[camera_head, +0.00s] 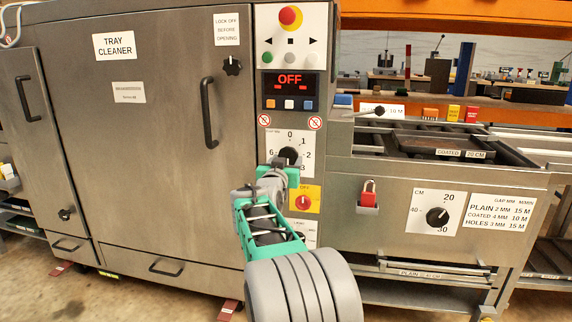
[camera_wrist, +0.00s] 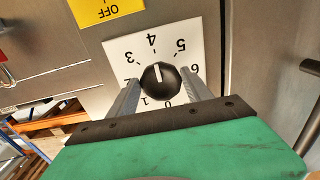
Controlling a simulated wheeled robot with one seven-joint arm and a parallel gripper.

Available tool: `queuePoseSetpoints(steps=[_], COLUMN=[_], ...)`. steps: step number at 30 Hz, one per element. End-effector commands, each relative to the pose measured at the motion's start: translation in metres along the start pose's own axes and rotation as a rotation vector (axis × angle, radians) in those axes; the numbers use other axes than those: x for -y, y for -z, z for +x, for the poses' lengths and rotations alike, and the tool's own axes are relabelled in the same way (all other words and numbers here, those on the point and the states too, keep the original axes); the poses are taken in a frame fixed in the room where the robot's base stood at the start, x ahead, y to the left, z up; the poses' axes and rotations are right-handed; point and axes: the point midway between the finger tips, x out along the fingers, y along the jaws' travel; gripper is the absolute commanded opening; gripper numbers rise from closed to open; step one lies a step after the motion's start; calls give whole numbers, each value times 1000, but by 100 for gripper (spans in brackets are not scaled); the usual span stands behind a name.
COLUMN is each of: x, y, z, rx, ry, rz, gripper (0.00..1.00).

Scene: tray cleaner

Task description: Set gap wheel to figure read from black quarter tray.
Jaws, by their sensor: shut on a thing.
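The gap wheel is a black knob (camera_head: 291,154) on a white dial plate, partly hidden by my gripper (camera_head: 281,166) in the head view. The wrist view shows the knob (camera_wrist: 158,84) upside down, with a finger on each side and its white pointer towards 4. My gripper (camera_wrist: 158,92) is shut on the knob. A dark tray (camera_head: 425,139) labelled "COATED 20 CM" lies on the infeed at right. The figures plate (camera_head: 500,212) reads PLAIN 2 mm 15 m, COATED 4 mm 10 m, HOLES 3 mm 15 m.
A yellow plate with a red switch (camera_head: 303,203) is just below the dial. The display (camera_head: 290,90) reads OFF. A CM dial (camera_head: 437,216) and a red padlock (camera_head: 369,192) are to the right. Door handles (camera_head: 209,112) stick out at left.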

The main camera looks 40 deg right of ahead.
Motion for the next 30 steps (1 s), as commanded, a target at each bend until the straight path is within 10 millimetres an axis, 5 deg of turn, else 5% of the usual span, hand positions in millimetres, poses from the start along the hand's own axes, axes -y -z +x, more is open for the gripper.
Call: queuePoseSetpoints(steps=[5, 6, 13, 22, 30], x=[-2, -2, 0, 2, 1], y=[-2, -2, -1, 1, 2], z=[0, 0, 0, -5, -57], rx=[4, 4, 2, 0, 0], ry=[-6, -6, -1, 2, 4], rz=[-3, -3, -3, -2, -2], gripper=[17, 60, 78, 78, 78])
